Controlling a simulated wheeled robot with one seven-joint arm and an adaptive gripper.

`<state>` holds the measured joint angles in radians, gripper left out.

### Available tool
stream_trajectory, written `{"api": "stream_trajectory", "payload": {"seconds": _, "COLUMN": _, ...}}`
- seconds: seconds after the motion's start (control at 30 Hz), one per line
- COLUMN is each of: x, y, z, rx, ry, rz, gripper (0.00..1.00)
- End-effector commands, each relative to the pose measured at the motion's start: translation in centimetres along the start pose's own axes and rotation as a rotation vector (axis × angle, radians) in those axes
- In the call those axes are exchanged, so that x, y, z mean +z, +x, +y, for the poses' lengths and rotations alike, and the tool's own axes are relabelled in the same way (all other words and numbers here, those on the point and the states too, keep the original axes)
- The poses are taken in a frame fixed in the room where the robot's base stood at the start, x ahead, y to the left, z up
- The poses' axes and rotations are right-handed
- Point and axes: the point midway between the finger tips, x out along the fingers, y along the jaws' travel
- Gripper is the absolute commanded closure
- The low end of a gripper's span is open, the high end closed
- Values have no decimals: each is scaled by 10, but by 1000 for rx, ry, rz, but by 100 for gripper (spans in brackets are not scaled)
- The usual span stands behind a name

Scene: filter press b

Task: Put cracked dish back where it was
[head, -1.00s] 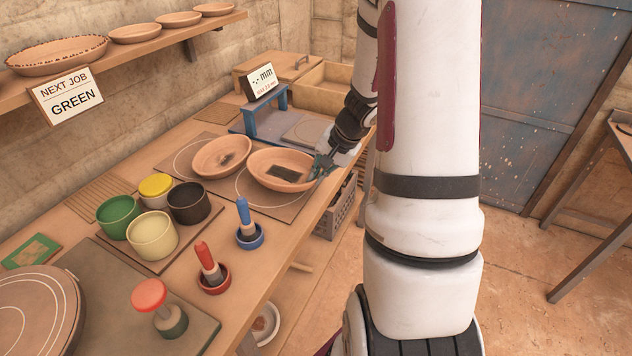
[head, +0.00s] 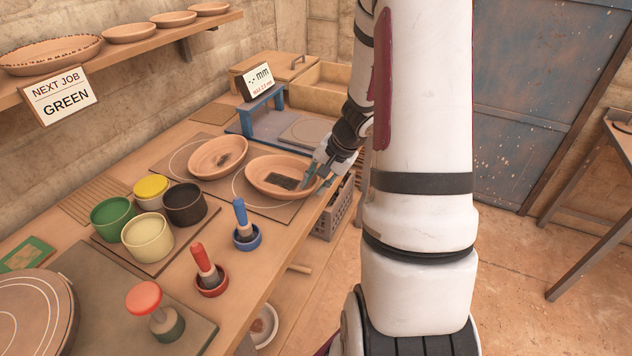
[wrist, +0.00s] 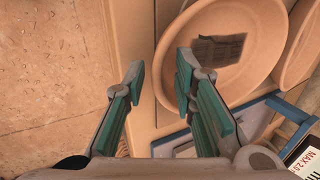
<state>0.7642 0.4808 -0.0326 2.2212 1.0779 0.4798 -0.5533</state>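Two terracotta dishes lie side by side on the brown board (head: 163,156) with white rings: a left dish (head: 205,152) and a right dish (head: 262,172). Each has a dark patch inside. I cannot make out which one is cracked. My gripper (head: 312,180) is at the outer rim of the right dish, on its bench-edge side. In the wrist view my gripper (wrist: 160,74) has its teal fingers apart. The rim of the right dish (wrist: 175,42) shows between and under the fingers, the left finger over the bench edge. I cannot tell whether they touch it.
Glaze pots (head: 148,238) and red and blue tools (head: 203,262) stand nearer on the bench. A blue gauge stand (head: 262,108) with a display is behind the dishes. Several dishes line the shelf (head: 130,52) with a "NEXT JOB GREEN" sign (head: 60,94). A crate (head: 334,214) sits below the bench edge.

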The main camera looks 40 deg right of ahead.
Motion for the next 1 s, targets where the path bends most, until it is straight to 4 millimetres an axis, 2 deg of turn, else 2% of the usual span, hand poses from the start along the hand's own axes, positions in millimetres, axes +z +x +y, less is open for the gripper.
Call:
{"api": "stream_trajectory", "payload": {"seconds": 0.17, "x": 0, "y": -6, "z": -1, "rx": -1, "ry": -1, "rz": 2, "gripper": 75}}
{"api": "stream_trajectory", "payload": {"seconds": 0.6, "x": -1, "y": -92, "z": -2, "rx": -2, "ry": -1, "rz": 5, "gripper": 75}}
{"api": "stream_trajectory", "payload": {"seconds": 0.87, "x": 0, "y": -120, "z": -2, "rx": -1, "ry": -1, "rz": 2, "gripper": 75}}
{"api": "stream_trajectory", "payload": {"seconds": 1.0, "x": 15, "y": -130, "z": -16, "rx": -3, "ry": -56, "rz": -10, "gripper": 75}}
